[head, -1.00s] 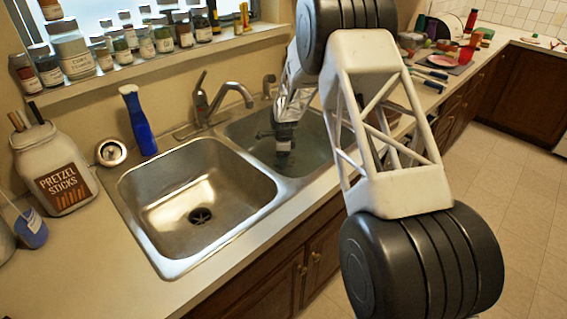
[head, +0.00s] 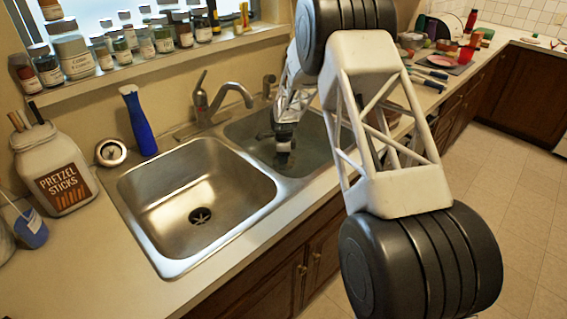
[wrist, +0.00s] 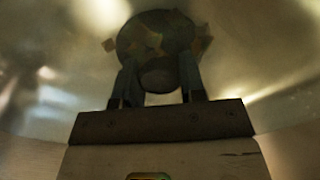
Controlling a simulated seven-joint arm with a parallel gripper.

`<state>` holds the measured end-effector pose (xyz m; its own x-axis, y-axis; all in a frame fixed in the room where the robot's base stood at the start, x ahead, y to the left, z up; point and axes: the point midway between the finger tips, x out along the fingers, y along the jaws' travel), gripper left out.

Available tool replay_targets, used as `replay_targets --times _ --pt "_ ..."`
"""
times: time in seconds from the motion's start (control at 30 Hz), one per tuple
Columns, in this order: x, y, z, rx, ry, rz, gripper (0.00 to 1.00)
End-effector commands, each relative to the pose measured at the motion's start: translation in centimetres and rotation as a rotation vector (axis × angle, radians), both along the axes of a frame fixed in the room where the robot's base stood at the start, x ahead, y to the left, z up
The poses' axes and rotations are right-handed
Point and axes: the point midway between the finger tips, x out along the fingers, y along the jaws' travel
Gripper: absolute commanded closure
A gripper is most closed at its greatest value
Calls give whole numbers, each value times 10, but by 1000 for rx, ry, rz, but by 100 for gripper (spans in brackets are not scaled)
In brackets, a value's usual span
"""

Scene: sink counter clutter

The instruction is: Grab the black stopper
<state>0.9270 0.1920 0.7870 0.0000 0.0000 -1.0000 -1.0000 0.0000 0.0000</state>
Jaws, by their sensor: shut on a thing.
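The black stopper (wrist: 157,32) shows in the wrist view as a dark round disc with a rounded knob on its near side. My gripper (wrist: 159,78) has one finger on each side of that knob and is shut on it. In the head view my gripper (head: 284,150) reaches down into the right sink basin (head: 245,140). The stopper itself cannot be made out clearly there, as the basin is dim and my gripper covers that spot.
The left basin (head: 170,215) is empty, with an open drain. The faucet (head: 215,100) stands behind the basins. Jars line the windowsill.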

Motion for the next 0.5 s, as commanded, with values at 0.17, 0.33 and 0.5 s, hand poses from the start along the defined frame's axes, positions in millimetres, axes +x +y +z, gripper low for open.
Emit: replay_targets --times 0.17,0.33,0.5 --pt "0 0 0 0 0 0 86" --pt "0 0 3 0 -1 0 86" --pt "0 0 12 0 0 0 86"
